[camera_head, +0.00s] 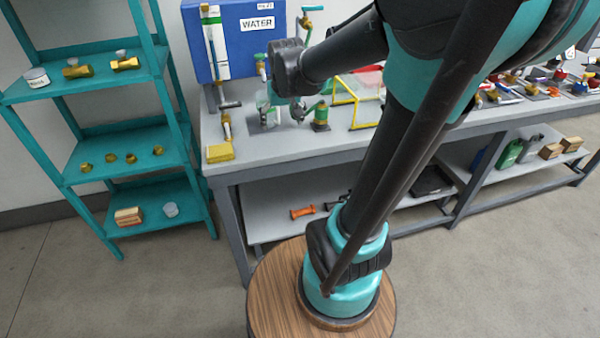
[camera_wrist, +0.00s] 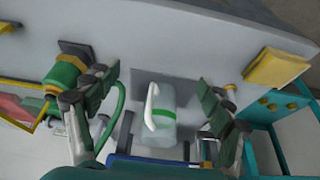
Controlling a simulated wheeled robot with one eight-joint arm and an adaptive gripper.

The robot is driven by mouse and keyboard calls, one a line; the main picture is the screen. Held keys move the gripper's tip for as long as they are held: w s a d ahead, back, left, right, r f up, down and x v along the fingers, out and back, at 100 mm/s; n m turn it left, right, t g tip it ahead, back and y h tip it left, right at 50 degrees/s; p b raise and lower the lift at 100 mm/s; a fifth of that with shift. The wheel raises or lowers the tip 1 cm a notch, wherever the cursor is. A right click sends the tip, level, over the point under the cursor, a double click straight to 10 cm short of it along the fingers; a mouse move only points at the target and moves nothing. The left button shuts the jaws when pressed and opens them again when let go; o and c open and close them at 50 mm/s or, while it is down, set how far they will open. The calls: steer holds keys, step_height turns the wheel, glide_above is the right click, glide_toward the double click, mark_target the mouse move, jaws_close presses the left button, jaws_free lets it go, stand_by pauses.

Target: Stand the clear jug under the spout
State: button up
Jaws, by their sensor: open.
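The clear jug (camera_wrist: 165,110), with a white handle and a green band, stands on the grey bench in the wrist view. It also shows, partly covered, in the head view (camera_head: 263,107). My gripper (camera_wrist: 158,84) is open, with one finger on each side of the jug and a visible gap on both sides. In the head view my gripper (camera_head: 284,112) is low over the bench in front of the blue water tank (camera_head: 240,42).
A yellow block (camera_head: 220,152) lies near the bench's front left edge. A green and brass fitting (camera_head: 320,117) and a yellow frame (camera_head: 345,95) stand right of my gripper. Teal shelves (camera_head: 125,140) stand at left. Many small parts crowd the bench's right end.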

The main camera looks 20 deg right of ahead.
steer(key=s+d+f, duration=0.2)
steer(key=s+f, duration=1)
steer(key=s, duration=0.4)
steer(key=shift+s, duration=0.15)
